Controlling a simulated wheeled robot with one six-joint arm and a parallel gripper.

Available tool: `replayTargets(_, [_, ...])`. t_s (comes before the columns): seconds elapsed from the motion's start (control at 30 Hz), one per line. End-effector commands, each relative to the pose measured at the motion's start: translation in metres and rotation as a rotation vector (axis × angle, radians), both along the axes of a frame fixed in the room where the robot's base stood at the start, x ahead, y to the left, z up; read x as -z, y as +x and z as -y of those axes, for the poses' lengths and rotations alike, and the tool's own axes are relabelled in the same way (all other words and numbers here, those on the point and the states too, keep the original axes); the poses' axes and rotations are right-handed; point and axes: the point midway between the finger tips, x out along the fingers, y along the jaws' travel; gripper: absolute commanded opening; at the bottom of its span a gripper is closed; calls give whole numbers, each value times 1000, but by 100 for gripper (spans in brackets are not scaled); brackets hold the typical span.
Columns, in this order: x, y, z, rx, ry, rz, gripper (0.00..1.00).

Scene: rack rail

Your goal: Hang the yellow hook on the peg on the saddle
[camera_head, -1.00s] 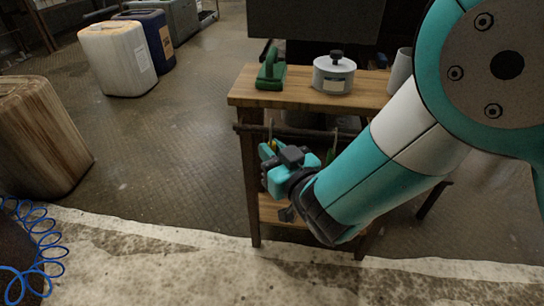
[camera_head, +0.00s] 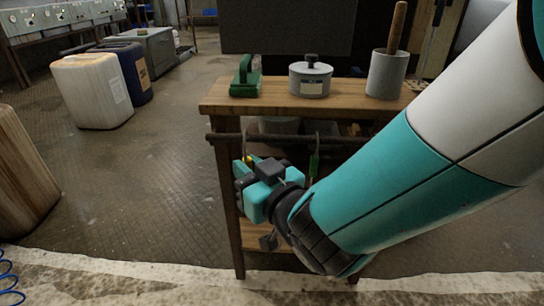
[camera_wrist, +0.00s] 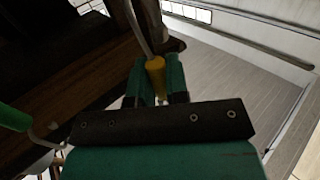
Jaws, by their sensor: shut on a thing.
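The yellow hook has a yellow grip (camera_wrist: 155,75) and a thin grey wire that runs up toward the rail in the wrist view. My gripper (camera_wrist: 157,88) is shut on the yellow grip. In the head view my gripper (camera_head: 247,172) is at the left part of the table's front, just below the rail (camera_head: 280,140), and only a bit of the yellow hook (camera_head: 249,159) shows. I cannot tell whether the wire rests on the rail or is clear of it. I cannot make out the saddle or its peg.
A green-handled hook (camera_head: 314,165) hangs from the rail to the right; its green grip (camera_wrist: 14,118) shows at left in the wrist view. On the wooden table (camera_head: 275,105) stand a green tool (camera_head: 245,80), a lidded pot (camera_head: 311,80) and a grey container (camera_head: 387,75).

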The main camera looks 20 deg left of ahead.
Motion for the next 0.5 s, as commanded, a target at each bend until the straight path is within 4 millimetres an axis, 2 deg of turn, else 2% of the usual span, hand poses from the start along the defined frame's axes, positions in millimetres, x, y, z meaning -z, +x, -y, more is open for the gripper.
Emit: replayTargets(0.5, [4,-16,4,-1,2,1,0])
